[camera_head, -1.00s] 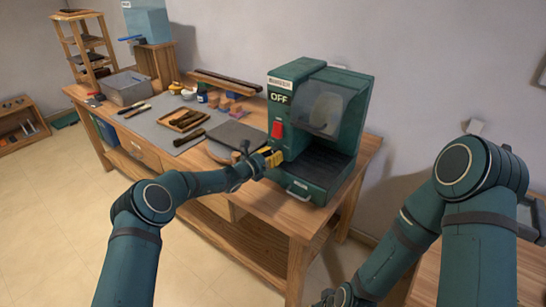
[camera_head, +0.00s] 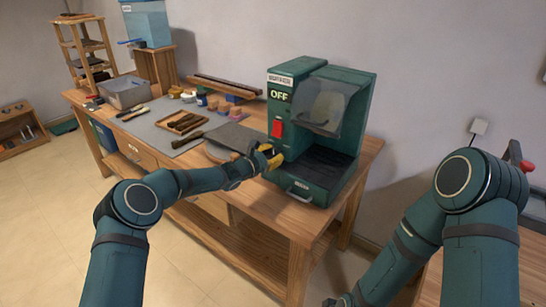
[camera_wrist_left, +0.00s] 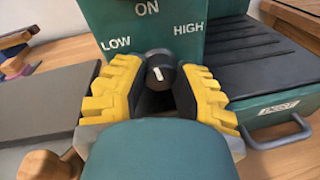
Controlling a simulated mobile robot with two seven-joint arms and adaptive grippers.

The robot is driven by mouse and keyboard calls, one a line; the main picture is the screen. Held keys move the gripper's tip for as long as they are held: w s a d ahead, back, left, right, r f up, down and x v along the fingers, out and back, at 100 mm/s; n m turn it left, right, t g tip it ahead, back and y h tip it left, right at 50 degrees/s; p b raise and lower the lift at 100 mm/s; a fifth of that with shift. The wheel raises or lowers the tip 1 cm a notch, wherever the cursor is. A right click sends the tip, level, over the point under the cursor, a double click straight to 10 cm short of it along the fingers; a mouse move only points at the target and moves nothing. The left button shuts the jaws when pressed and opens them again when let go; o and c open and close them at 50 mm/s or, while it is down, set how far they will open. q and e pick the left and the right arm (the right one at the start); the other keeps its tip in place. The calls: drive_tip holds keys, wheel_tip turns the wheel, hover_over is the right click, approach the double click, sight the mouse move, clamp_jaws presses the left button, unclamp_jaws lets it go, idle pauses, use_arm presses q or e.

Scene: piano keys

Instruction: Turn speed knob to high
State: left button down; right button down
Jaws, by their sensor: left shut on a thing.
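The speed knob (camera_wrist_left: 158,70) is round and black with a short white mark, on the front of a green machine (camera_head: 312,185). In the left wrist view, LOW is printed to its left, HIGH to its right and ON above. The white mark points roughly upward. My left gripper (camera_head: 270,156) is at the machine's front, below the red switch (camera_head: 277,129). Its yellow fingers (camera_wrist_left: 158,82) are shut on the knob, one on each side. The machine's sign (camera_head: 279,95) reads OFF.
The machine stands at the right end of a wooden workbench (camera_head: 290,215). To its left are a grey mat, a wooden tray (camera_head: 184,122), several small blocks and a grey bin (camera_head: 124,92). A dark pad beside a wooden handle (camera_wrist_left: 62,165) lies left of the gripper.

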use_arm(q)
drive_tip(key=shift+w+a+r, duration=0.1)
drive_tip(key=shift+r, duration=0.05)
drive_tip(key=c, duration=0.6)
unclamp_jaws()
drive_tip(key=f+v, duration=0.1)
drive_tip(key=v, duration=1.1)
drive_tip(key=shift+r, duration=0.35)
